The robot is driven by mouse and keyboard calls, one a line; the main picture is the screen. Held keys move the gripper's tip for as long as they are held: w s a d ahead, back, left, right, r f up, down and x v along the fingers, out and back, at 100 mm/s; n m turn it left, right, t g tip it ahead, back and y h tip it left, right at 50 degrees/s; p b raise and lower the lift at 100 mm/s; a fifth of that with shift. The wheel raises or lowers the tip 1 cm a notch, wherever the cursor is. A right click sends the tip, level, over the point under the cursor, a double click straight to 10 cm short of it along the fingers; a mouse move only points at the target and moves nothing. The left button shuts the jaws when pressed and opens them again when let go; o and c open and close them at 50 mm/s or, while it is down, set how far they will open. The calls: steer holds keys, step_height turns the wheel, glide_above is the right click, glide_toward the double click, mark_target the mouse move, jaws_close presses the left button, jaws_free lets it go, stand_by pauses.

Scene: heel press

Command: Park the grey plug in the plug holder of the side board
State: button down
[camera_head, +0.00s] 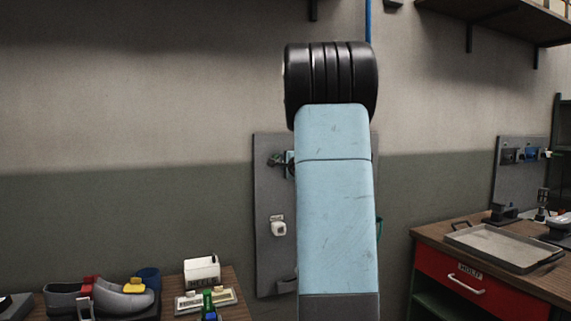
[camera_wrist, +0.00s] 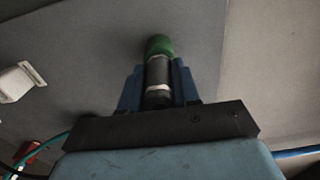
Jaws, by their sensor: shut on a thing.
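In the wrist view my gripper (camera_wrist: 157,78) has its two blue fingers shut on the grey plug (camera_wrist: 158,75), a dark grey cylinder with a pale band. A green piece (camera_wrist: 159,45) sits at its far end; I cannot tell whether it belongs to the plug. The grey side board (camera_wrist: 90,70) fills the background; I cannot tell whether the plug touches it. In the head view the side board (camera_head: 266,265) stands upright behind my light blue arm, which hides much of it. I cannot make out the plug holder for certain.
A white fitting (camera_head: 279,227) is on the board's left part; a white block shows in the wrist view (camera_wrist: 18,82). A green hose (camera_wrist: 52,142) runs at lower left there. A bench with shoes (camera_head: 120,298) is left, a red-drawer bench with a tray (camera_head: 505,247) right.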

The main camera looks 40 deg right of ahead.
steer(key=shift+v, duration=2.75)
steer(key=shift+s, duration=0.15)
step_height(320, 180, down, 28)
steer(key=s, duration=0.1)
steer(key=shift+s+a, duration=0.25)
steer(key=shift+s, duration=0.05)
stand_by(2.9)
steer(key=shift+w, duration=0.2)
steer(key=shift+x, duration=0.8)
